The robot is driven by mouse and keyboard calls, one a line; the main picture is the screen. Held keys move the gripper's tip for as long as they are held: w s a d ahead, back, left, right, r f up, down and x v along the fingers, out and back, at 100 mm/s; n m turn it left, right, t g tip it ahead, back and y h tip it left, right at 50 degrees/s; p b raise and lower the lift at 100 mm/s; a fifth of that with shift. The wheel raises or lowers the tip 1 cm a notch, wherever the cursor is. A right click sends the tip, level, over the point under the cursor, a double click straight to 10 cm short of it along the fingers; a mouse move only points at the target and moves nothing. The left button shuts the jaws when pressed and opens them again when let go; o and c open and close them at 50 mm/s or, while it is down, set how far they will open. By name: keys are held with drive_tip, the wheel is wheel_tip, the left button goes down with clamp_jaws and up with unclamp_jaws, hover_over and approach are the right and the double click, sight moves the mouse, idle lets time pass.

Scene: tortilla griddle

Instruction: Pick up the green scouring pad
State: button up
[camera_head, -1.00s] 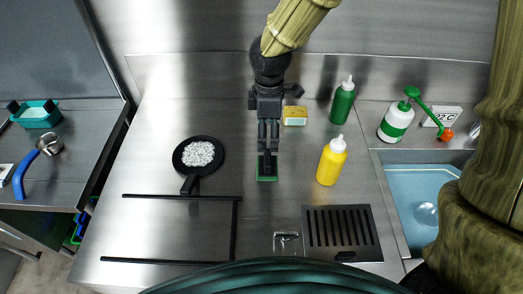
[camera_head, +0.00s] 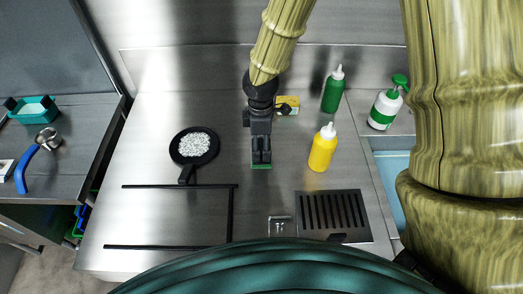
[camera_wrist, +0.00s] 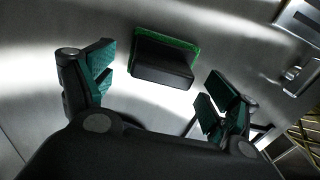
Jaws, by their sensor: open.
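The green scouring pad (camera_head: 261,167) lies on the steel counter, mostly hidden behind my gripper in the head view. In the wrist view the pad (camera_wrist: 172,37) shows as a green edge around a black block on top of it. My gripper (camera_head: 261,158) points down over the pad. In the wrist view my gripper (camera_wrist: 162,80) is open, with one finger at each side and the pad between and slightly beyond them. Nothing is held. The exact height of the fingertips above the pad is hard to tell.
A black pan (camera_head: 213,148) with white contents stands to the left. A yellow bottle (camera_head: 322,150) and a green bottle (camera_head: 332,92) stand to the right. A yellow sponge (camera_head: 290,101) lies behind my gripper. A slotted grate (camera_head: 336,212) is at the front right.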

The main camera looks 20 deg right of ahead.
drive_tip(key=shift+s+d+f, duration=0.1)
drive_tip(key=shift+s+f, duration=0.1)
drive_tip(key=shift+f, duration=0.5)
drive_tip(key=shift+w+f, duration=0.1)
drive_tip(key=shift+f, duration=0.05)
drive_tip(key=c, duration=1.1)
drive_tip(key=shift+r, duration=0.2)
